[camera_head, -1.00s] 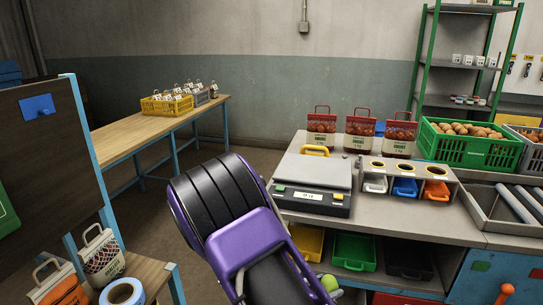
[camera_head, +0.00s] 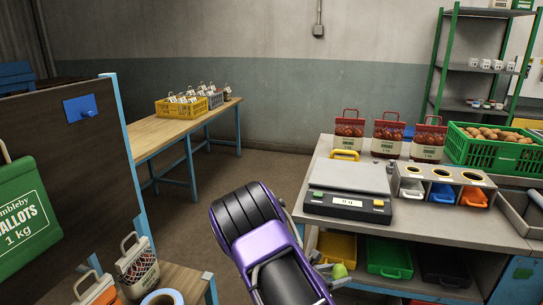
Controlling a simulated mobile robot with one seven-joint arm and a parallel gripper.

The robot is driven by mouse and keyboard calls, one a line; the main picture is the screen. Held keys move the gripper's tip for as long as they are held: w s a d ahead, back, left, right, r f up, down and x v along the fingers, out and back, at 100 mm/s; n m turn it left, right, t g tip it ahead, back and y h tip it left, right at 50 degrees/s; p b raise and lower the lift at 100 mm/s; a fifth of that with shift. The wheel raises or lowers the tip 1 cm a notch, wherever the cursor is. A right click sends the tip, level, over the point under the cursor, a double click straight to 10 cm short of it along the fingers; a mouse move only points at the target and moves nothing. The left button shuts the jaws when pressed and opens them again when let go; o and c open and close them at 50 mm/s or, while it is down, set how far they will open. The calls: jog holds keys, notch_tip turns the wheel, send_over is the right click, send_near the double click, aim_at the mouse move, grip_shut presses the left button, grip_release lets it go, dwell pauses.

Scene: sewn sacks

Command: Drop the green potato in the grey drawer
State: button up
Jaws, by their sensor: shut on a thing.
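The green potato (camera_head: 340,271) shows at the lower middle, beside the front of the workbench. My gripper (camera_head: 331,270) is shut on it, partly hidden behind my purple and black arm. The grey drawer (camera_head: 411,188) is the left one of three small drawers under a rack with round holes on the bench. The blue drawer (camera_head: 442,193) and the orange drawer (camera_head: 474,197) are to its right. The gripper is below and to the left of the grey drawer in the picture, apart from it.
A scale (camera_head: 349,190) stands on the bench left of the drawers. Red-topped sacks (camera_head: 388,138) stand behind, and a green crate (camera_head: 490,148) of potatoes is at right. Yellow, green (camera_head: 389,257) and black bins sit under the bench top. A dark board (camera_head: 70,170) stands at left.

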jog(key=w+a+f+x, duration=0.1)
jog(key=a+f+x, duration=0.1)
jog(key=x, duration=1.8)
jog(key=f+b, duration=0.4)
jog(key=f, duration=0.1)
jog(key=shift+w+f, duration=0.2)
jog(key=o, duration=1.5)
jog(key=shift+c, duration=0.2)
jog(key=p+v, duration=0.1)
jog(key=v, duration=1.6)
jog(key=shift+a, duration=0.35)
